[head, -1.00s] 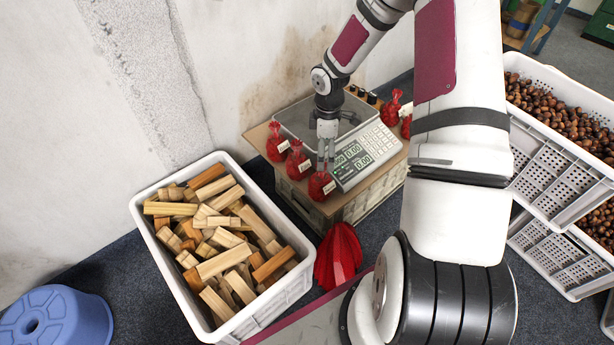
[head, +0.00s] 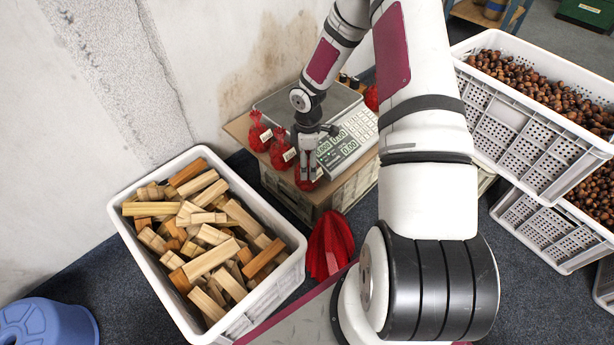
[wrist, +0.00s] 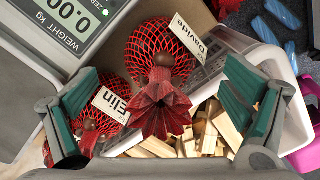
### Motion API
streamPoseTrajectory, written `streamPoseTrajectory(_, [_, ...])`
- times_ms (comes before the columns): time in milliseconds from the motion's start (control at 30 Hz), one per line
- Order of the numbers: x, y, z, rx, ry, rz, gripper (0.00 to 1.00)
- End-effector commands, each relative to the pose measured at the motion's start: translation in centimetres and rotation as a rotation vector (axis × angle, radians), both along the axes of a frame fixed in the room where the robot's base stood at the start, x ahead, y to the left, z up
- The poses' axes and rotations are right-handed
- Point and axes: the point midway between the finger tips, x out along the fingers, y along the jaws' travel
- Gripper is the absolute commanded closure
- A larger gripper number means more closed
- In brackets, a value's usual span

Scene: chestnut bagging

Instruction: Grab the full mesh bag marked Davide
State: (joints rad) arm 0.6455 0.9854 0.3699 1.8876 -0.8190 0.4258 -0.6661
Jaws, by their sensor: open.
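The bag marked Davide is a red mesh bag with a gathered, pleated top. It shows in the wrist view (wrist: 157,50) between my fingers, its white tag reading "Davide". In the head view, a red bag (head: 308,184) at the front corner of the bench is partly hidden by my gripper (head: 309,170). In the wrist view my gripper (wrist: 160,80) is open, with green-padded fingers on either side of the bag's top; contact is not visible. A bag tagged "Elin" (wrist: 108,100) is close beside it, by the left finger.
The scale (head: 345,146) stands on the bench beside the bags. Another tagged red bag (head: 260,134) is at the bench's left edge. A white crate of wood blocks (head: 290,232) is left, a folded red object (head: 330,246) is below, and chestnut crates (head: 520,150) are right.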

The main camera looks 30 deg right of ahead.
Motion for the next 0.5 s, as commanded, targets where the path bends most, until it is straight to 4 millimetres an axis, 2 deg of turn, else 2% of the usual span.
streamPoseTrajectory(33, [0.0,0.1,-1.0,0.001,0.001,0.0,0.06])
streamPoseTrajectory(200, [0.0,0.2,-3.4,0.002,0.003,0.0,0.06])
streamPoseTrajectory(500, [0.1,0.1,-3.7,0.001,0.001,-0.002,0.08])
